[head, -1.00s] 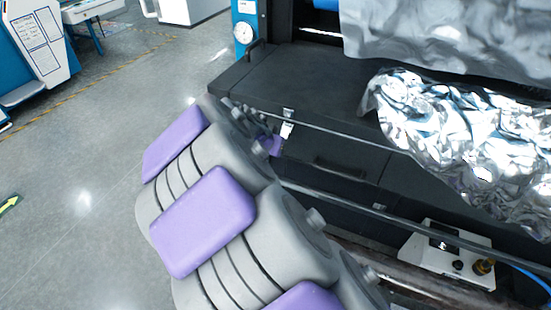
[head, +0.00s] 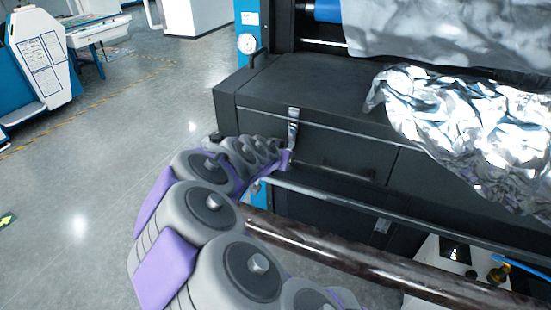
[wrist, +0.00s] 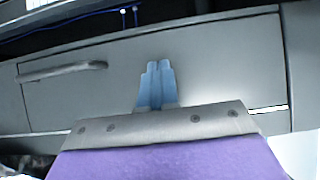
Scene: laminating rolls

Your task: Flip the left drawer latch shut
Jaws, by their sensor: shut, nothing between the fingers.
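The silver latch (head: 293,128) is on the upper front of the dark cabinet, left of the drawer handle. It spans the seam under the cabinet top, and I cannot tell whether it is fastened. The left drawer front (head: 330,150) is closed. My gripper (wrist: 158,66) is shut and empty, with its blue fingertips in front of the grey drawer face in the wrist view. The drawer handle (wrist: 62,70) shows left of the fingers there. In the head view the purple end of my arm is just below the latch, and its fingers cannot be made out.
Crumpled silver foil (head: 455,115) hangs over the cabinet at the right. A metal rail (head: 350,203) and a dark roller (head: 340,250) run below the drawer. A white control box (head: 455,265) stands at lower right. Open floor (head: 80,180) lies to the left.

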